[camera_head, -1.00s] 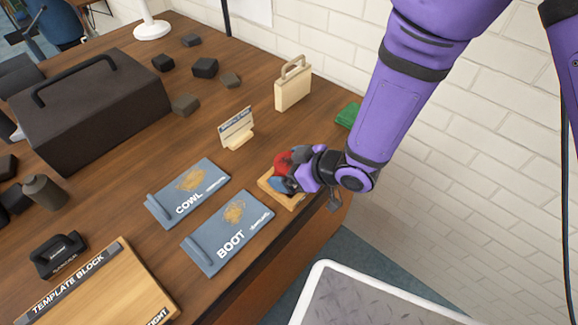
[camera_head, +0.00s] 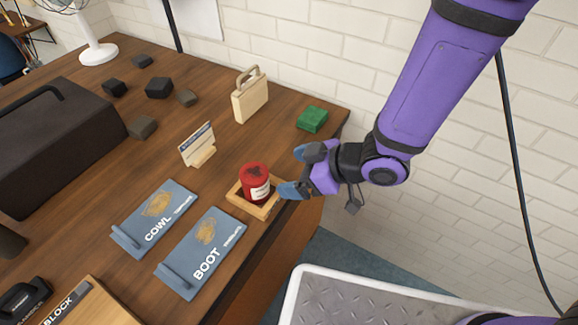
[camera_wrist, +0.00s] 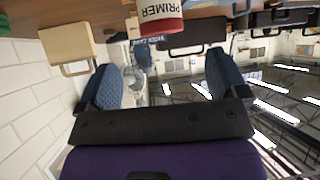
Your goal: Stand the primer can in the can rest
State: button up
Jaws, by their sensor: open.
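The red primer can (camera_head: 255,182) stands upright in the wooden can rest (camera_head: 239,199) near the table's right edge. In the wrist view the can (camera_wrist: 160,18) shows at the top with its PRIMER label, beyond and apart from the fingertips. My gripper (camera_head: 297,172) is open and empty, just right of the can. Its two blue fingers also show in the wrist view (camera_wrist: 164,82), with nothing between them. The bottom of the can is hidden by the rest's rim.
The COWL (camera_head: 155,219) and BOOT (camera_head: 203,253) templates lie left of the rest. A small sign (camera_head: 198,146), a cream case-shaped block (camera_head: 250,97) and a green block (camera_head: 312,119) stand behind. A brick wall (camera_head: 450,150) rises beyond the table.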

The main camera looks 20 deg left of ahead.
jog(key=shift+d+r, duration=0.1)
jog(key=w+d+r+m+t+h, duration=0.35)
jog(key=w+d+r, duration=0.25)
jog(key=d+r, duration=0.4)
jog(key=w+d+r+m+t+h, duration=0.3)
jog(key=w+d+r+m+h, duration=0.25)
jog(key=d, duration=0.65)
jog(key=s+d+r+m+g+h, duration=0.1)
jog(key=s+d+r+m, duration=0.3)
jog(key=s+d+r, duration=0.2)
jog(key=s+d+r+m+g+h, duration=0.1)
jog(key=s+d+r+m, duration=0.3)
jog(key=s+d, duration=0.7)
notch_tip(320, 180, up, 3)
jog(key=shift+s+f, duration=0.1)
jog(key=shift+s, duration=0.15)
